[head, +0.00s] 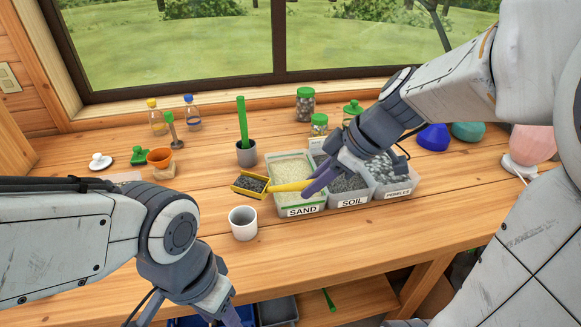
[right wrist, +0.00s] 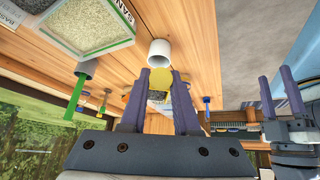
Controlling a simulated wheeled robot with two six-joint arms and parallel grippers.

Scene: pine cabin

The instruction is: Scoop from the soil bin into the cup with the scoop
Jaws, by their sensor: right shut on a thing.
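My right gripper (head: 316,184) is shut on the handle of the yellow scoop (head: 286,186). The scoop's bowl, filled with dark soil, points left, beyond the left edge of the sand bin. The scoop also shows between the fingers in the right wrist view (right wrist: 160,92). The white cup (head: 243,223) stands upright on the table, nearer to me than the scoop bowl; it also shows in the right wrist view (right wrist: 160,50). The soil bin (head: 352,200) is partly hidden by my right gripper. My left gripper (right wrist: 279,97) is open and empty, low at the table's front.
The sand bin (head: 303,210) and pebbles bin (head: 398,188) flank the soil bin. A grey pot with a green stick (head: 243,124) stands behind the scoop. Jars (head: 306,105) and bottles (head: 191,112) stand near the window. Table around the white cup is clear.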

